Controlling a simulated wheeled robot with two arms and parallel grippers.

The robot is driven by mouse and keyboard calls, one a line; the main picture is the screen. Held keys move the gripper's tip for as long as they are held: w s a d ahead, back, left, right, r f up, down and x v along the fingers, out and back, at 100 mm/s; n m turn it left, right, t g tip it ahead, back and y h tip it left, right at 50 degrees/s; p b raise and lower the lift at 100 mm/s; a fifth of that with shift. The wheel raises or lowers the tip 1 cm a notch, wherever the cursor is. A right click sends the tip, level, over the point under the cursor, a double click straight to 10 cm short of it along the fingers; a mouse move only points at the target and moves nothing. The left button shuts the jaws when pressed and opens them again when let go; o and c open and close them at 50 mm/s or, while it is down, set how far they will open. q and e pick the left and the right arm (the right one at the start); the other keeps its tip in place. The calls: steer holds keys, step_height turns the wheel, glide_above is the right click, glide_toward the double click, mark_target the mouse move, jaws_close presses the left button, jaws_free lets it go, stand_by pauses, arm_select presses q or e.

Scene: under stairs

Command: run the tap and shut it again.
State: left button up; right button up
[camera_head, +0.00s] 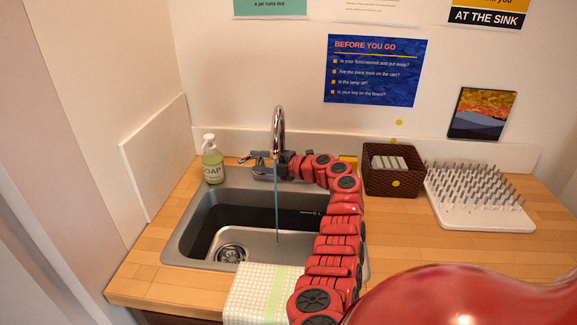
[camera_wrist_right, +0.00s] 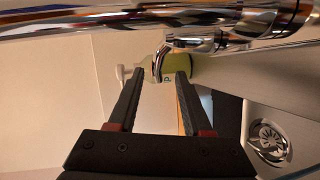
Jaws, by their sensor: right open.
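The chrome tap (camera_head: 278,122) stands behind the sink (camera_head: 186,231), its spout arching high. A thin bluish stream of water (camera_head: 277,205) falls from it into the basin. My right arm reaches over the counter to the tap's base, with the right gripper (camera_head: 264,165) beside it. The chrome lever (camera_head: 246,158) points left. In the right wrist view, the gripper's (camera_wrist_right: 160,76) black fingers are apart, and the curved lever (camera_wrist_right: 158,65) shows between their tips. I cannot tell whether they touch it. My left gripper is not in view.
A green soap bottle (camera_head: 212,163) stands left of the tap. A checked cloth (camera_head: 262,293) hangs over the front edge. A brown basket (camera_head: 391,176) and a white peg drying rack (camera_head: 478,196) stand at the right. Bare wood lies in front of them.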

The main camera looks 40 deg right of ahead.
steer(key=b+v, duration=0.1)
steer(key=v, duration=1.1)
steer(key=shift+s, duration=0.2)
steer(key=shift+r, duration=0.2)
